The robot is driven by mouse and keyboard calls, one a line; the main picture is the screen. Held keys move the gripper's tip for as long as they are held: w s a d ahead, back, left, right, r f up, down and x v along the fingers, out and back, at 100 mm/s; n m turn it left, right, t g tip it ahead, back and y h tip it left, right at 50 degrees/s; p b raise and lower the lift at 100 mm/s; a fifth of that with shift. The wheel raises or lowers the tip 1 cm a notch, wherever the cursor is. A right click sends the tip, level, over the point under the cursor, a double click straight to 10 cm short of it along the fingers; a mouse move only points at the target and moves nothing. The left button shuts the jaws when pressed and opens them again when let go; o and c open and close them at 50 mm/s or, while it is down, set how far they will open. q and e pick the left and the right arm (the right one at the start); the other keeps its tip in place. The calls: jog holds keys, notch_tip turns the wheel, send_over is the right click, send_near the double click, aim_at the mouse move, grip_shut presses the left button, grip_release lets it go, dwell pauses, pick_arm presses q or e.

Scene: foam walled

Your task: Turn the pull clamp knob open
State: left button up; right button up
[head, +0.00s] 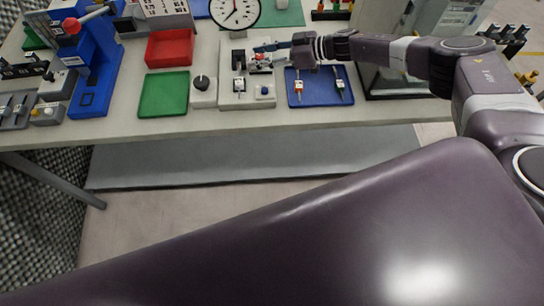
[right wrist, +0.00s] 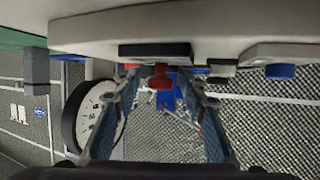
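The red clamp knob (right wrist: 160,77) shows in the right wrist view on a dark mount, at the edge of a pale fixture board. In the head view this board (head: 233,99) stands upright-parted on the bench, with small devices on it; the knob itself is partly hidden by my fingers. My right gripper (head: 263,54) reaches in from the right over the board's upper part. In the right wrist view its two blue-grey fingers are spread, with the knob between their tips and a gap visible on each side. My left gripper is not in view.
A blue tray (head: 320,99) with small tools lies right of the board. A round dial gauge (head: 235,12) stands behind.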

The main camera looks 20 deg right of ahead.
jog(key=m+t+p, duration=0.1)
jog(key=m+h+p, duration=0.1)
jog(key=p, duration=0.1)
jog(key=shift+s+r+t, duration=0.15)
jog(key=shift+r+t, duration=0.1)
jog(key=shift+t, duration=0.15)
jog(key=shift+f+m+t+h+p, duration=0.15)
jog(key=shift+m+t+h+p, duration=0.6)
jog(key=shift+h+p, duration=0.35)
jog(key=shift+f+m+t+h+p, duration=0.1)
jog(key=shift+m+t+h+p, duration=0.35)
jog(key=shift+m+h+p, duration=0.45)
jog(key=shift+a+m+t+h, duration=0.1)
jog(key=shift+m+t+h, duration=0.25)
jog(key=shift+m, duration=0.2)
